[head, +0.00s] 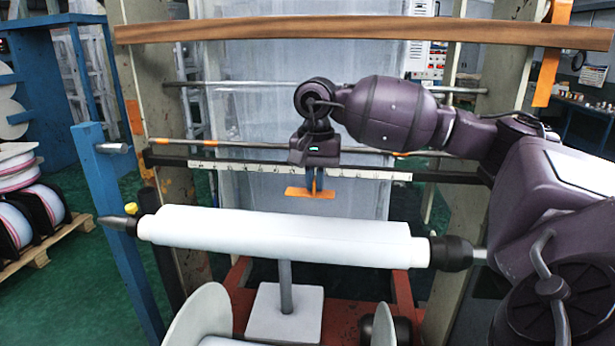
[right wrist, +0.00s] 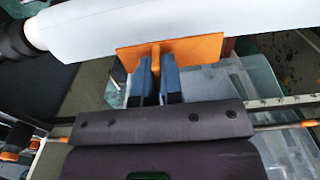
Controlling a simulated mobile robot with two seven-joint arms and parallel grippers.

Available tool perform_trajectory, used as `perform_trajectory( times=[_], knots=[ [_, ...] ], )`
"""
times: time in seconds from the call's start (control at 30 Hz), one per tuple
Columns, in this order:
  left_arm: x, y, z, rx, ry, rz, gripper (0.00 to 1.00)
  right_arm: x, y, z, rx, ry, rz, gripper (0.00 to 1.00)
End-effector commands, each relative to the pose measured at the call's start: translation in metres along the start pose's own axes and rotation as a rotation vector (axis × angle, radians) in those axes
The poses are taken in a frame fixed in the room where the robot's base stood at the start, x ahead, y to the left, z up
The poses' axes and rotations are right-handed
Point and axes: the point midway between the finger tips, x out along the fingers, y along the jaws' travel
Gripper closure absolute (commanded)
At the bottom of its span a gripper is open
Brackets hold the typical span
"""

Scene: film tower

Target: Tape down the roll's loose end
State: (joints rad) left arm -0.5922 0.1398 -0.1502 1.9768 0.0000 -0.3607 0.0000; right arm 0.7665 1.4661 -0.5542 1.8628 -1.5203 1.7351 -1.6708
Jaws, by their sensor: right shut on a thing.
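The white roll (head: 285,238) lies level across the frame on a spindle with black end hubs. It also crosses the top of the right wrist view (right wrist: 200,18). I cannot make out its loose end clearly. My right gripper (head: 313,180) points down just behind the roll. Its blue fingers (right wrist: 155,80) are shut on the stem of a flat orange T-shaped piece (head: 298,192). The orange plate (right wrist: 195,49) overlaps the roll's edge in the right wrist view, but the head view shows a small gap between them. My left gripper is not in view.
A dark bar with a white scale (head: 375,174) runs behind the roll, near my right gripper. A wooden beam (head: 360,32) crosses above. A blue post (head: 118,230) stands at the roll's left end. Film rolls on a pallet (head: 40,252) sit at far left.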

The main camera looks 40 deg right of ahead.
Motion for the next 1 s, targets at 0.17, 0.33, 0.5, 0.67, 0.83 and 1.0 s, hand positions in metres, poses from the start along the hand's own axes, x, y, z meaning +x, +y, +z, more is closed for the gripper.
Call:
perform_trajectory(
  times=[0.17,0.33,0.5,0.67,0.83,1.0],
  knots=[
    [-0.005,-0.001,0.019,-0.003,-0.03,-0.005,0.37,0.01,0.0,0.0,-0.001,-0.001,0.0,1.0],
    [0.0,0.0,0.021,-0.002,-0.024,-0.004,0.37,0.023,-0.001,0.0,-0.002,-0.001,0.0,1.0],
    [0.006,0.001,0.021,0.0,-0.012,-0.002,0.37,0.037,0.0,0.0,-0.002,-0.001,0.001,1.0],
    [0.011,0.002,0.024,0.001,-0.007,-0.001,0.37,0.049,-0.001,0.0,-0.002,-0.001,0.001,1.0],
    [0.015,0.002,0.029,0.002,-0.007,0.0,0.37,0.063,-0.001,0.0,-0.002,-0.002,0.001,1.0],
    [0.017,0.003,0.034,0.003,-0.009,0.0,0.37,0.074,0.0,0.0,-0.001,-0.002,0.002,1.0]
  ],
)
